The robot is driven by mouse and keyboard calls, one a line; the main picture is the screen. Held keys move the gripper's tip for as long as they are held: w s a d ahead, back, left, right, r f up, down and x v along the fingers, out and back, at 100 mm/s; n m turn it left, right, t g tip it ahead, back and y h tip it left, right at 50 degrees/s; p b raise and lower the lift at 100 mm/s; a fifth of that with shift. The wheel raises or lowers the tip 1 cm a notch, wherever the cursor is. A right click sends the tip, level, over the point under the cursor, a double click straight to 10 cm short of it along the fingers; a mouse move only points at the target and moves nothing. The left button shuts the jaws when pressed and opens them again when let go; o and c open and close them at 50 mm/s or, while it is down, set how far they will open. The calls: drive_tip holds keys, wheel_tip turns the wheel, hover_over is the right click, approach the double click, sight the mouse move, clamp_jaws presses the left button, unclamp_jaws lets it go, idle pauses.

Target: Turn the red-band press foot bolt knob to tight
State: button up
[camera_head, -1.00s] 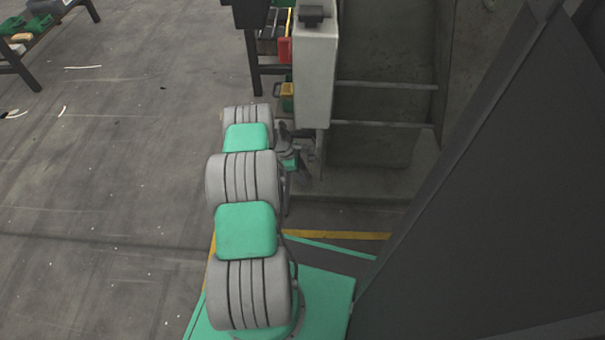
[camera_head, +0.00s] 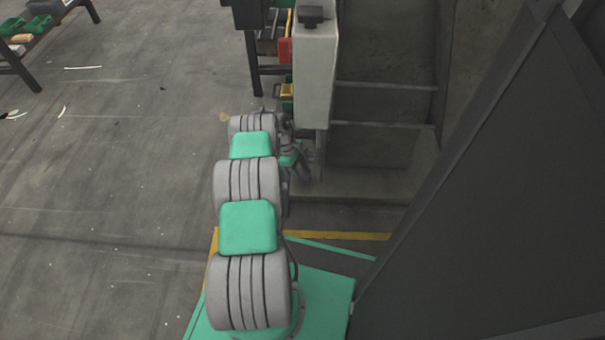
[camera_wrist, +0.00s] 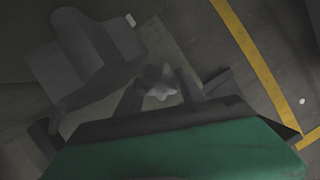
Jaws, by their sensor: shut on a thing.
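A pale, lobed knob (camera_wrist: 160,92) shows in the middle of the wrist view, low near the floor. My gripper (camera_wrist: 160,88) has a dark finger on each side of it and is shut on it. A grey stepped block (camera_wrist: 85,55) of the press foot lies to the left of the knob. In the head view my gripper (camera_head: 308,156) is small and dark at the base of the press (camera_head: 315,75), and the knob cannot be made out there. No red band on the press is clearly visible.
A yellow floor line (camera_head: 340,236) runs in front of the press base. A dark panel (camera_head: 500,190) fills the right side. A rack with bins (camera_head: 287,92) stands behind the press, and a bench (camera_head: 35,45) stands far left. The floor on the left is mostly clear.

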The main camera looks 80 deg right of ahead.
drive_tip(key=o, duration=1.4)
drive_tip(key=shift+c, duration=0.2)
drive_tip(key=shift+r, duration=0.1)
drive_tip(key=p+v, duration=0.3)
drive_tip(key=v, duration=0.4)
drive_tip(key=shift+r, duration=0.25)
drive_tip(key=shift+w, duration=0.15)
